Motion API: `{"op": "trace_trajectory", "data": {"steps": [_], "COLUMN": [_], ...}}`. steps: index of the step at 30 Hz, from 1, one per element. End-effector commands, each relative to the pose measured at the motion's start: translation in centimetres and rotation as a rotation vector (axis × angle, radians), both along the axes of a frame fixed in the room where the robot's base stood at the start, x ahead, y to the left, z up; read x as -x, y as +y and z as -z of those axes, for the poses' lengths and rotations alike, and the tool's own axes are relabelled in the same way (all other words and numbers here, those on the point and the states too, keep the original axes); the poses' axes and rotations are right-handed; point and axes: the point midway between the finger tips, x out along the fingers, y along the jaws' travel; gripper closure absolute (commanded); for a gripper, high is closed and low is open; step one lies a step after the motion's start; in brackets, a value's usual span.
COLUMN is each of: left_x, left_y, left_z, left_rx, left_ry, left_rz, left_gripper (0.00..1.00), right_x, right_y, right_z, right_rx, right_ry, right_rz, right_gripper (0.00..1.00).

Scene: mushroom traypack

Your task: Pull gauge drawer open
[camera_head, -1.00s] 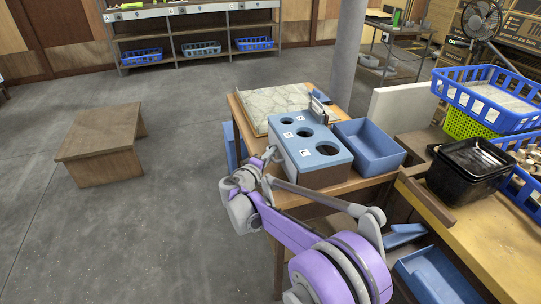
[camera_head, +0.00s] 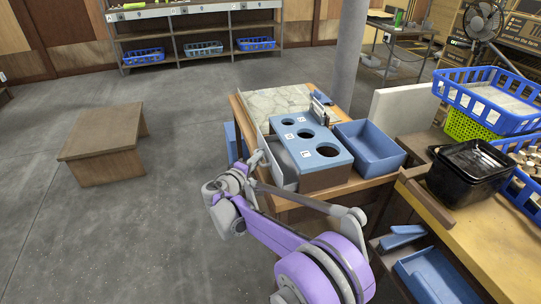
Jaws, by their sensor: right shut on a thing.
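The gauge box (camera_head: 327,150) stands on a small wooden table, with a blue top that has several labelled round holes of different sizes. Its pale grey drawer (camera_head: 284,163) sticks out of the box's left side, with part of its inside showing. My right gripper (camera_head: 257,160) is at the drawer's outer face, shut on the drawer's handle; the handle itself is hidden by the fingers. My left gripper is not in view.
A blue open bin (camera_head: 369,146) stands right of the gauge box. A patterned board (camera_head: 278,101) lies behind it. A black tub (camera_head: 468,171) and blue crate (camera_head: 490,97) are on the right bench.

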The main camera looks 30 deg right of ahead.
Motion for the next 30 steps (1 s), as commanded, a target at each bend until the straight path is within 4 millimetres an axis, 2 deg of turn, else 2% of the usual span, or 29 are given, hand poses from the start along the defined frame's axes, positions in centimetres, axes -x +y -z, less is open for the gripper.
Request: {"op": "trace_trajectory", "data": {"steps": [1, 3, 6, 10, 21, 22, 23, 30], "left_x": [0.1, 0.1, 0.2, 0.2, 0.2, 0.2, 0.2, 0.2], "left_y": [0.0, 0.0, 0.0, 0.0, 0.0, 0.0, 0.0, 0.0], "left_z": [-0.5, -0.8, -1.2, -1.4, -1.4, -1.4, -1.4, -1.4], "left_rx": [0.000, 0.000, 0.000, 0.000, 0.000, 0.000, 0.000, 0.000], "left_ry": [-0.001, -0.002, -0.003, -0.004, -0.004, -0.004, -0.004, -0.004], "left_rz": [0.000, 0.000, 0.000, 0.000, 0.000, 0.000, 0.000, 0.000], "left_gripper": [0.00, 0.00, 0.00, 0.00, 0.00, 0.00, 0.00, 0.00], "right_x": [-0.5, -0.9, -1.5, -1.9, -1.9, -1.9, -1.9, -1.9], "right_y": [1.8, 3.7, 6.0, 7.6, 8.1, 8.1, 8.1, 8.0], "right_z": [-0.2, -0.2, -0.2, -0.1, 0.0, 0.0, 0.0, 0.0], "right_rx": [-0.002, -0.002, -0.001, -0.001, 0.000, 0.000, 0.000, -0.001], "right_ry": [-0.001, -0.001, 0.000, 0.000, -0.001, -0.001, -0.001, 0.000], "right_rz": [-0.007, -0.006, -0.006, -0.004, -0.003, -0.003, -0.003, -0.002], "right_gripper": [1.00, 1.00, 1.00, 1.00, 1.00, 0.80, 0.74, 0.73]}}
